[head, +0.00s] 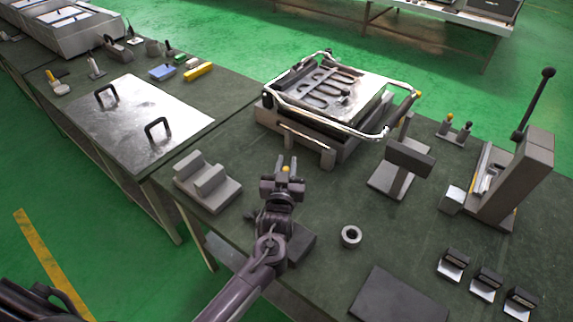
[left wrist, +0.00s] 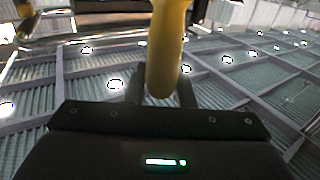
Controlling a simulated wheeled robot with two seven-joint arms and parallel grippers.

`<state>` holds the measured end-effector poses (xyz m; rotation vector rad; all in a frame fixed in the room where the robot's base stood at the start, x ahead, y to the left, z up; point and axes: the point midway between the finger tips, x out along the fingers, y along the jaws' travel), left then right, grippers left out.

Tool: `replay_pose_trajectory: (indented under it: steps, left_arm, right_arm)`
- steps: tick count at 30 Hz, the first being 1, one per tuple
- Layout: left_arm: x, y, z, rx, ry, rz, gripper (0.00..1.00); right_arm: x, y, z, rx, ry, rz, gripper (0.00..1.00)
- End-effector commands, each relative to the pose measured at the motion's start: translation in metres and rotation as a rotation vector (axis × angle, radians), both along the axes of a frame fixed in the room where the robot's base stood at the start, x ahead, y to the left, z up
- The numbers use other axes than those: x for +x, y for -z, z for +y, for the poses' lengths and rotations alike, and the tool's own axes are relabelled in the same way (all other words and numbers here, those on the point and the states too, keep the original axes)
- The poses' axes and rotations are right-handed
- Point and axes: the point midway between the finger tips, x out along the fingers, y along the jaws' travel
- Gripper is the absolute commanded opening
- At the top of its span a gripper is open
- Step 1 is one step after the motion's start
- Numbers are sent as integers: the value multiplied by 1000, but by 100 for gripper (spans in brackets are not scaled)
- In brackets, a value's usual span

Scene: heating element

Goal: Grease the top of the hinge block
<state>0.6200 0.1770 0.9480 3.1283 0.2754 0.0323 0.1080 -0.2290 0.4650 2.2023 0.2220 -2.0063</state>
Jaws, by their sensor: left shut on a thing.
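My left gripper (head: 285,171) is shut on a yellow handle (left wrist: 165,48), raised above the near part of the green-topped bench. The handle stands between the two fingers in the left wrist view; in the head view only a small yellow spot of it shows. Its working end is not visible, so I cannot tell what tool it is. A grey block with two raised ribs (head: 208,182) sits on the bench left of the gripper. I cannot tell for sure that it is the hinge block. My right gripper is not in view.
A metal press with a tubular frame (head: 325,95) stands beyond the gripper. A steel plate with two handles (head: 135,115) lies left. A grey bracket (head: 400,165), a ring (head: 351,237) and a tall lever stand (head: 520,175) are right. Bare bench shows around the ring.

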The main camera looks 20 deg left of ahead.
Motion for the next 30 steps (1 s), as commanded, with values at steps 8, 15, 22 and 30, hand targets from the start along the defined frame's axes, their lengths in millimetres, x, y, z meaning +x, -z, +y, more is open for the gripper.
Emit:
replay_pose_trajectory:
  steps: [8, 15, 22, 30]
  left_arm:
    - [-1, 4, 0, 1, 1, 6, 0]
    - [-1, 6, 0, 1, 1, 8, 0]
    - [-2, 8, -1, 1, 2, 11, 0]
    - [-2, 10, -1, 2, 2, 14, 0]
  right_arm:
    - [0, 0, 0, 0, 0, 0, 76]
    - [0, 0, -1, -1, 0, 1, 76]
    - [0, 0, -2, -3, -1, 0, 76]
    - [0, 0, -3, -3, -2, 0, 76]
